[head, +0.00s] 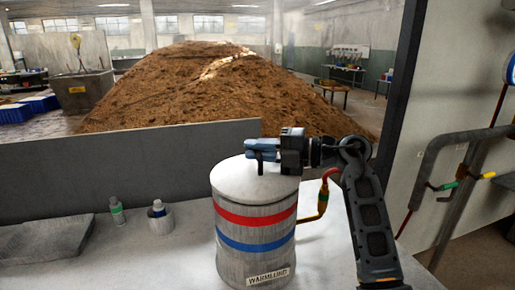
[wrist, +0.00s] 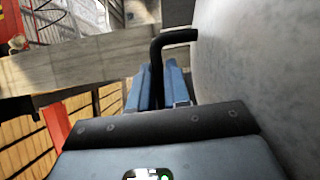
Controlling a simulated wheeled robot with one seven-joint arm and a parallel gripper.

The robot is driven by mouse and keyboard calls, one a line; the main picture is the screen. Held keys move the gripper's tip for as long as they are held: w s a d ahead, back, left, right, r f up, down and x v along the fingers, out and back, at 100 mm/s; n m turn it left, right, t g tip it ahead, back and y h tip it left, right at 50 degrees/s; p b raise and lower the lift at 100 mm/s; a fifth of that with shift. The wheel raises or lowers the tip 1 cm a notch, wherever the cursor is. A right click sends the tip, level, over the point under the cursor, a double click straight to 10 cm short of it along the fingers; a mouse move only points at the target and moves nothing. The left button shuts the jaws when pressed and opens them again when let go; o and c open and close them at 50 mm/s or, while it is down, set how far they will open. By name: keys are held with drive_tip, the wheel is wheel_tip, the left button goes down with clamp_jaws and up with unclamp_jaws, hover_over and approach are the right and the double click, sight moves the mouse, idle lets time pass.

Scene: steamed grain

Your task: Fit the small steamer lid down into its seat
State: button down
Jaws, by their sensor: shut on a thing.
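The small steamer (head: 255,238) is a pale cylinder with a red and a blue band and a worn label, standing on the bench. Its pale lid (head: 228,177) lies across the top; whether it is fully down in its seat I cannot tell. My gripper (head: 258,149) reaches in from the right above the lid, its blue fingers pointing left. In the wrist view the fingers (wrist: 168,88) are shut on the lid's black bent handle (wrist: 178,38), which stands up between them. The lid's pale face (wrist: 255,70) fills the right side there.
A red and orange pipe (head: 325,195) runs beside the steamer on the right. A small bottle (head: 117,213) and a white pot (head: 159,220) stand left on the bench, near a grey slab (head: 45,240). A low grey wall (head: 130,165) backs the bench; a large brown grain heap rises behind.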

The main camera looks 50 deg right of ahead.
drive_tip(key=shift+f+p, duration=0.35)
drive_tip(key=shift+f, duration=0.05)
idle(0.8)
drive_tip(key=c, duration=1)
unclamp_jaws()
drive_tip(key=shift+f, duration=0.1)
drive_tip(key=b+v, duration=0.1)
drive_tip(key=v, duration=0.7)
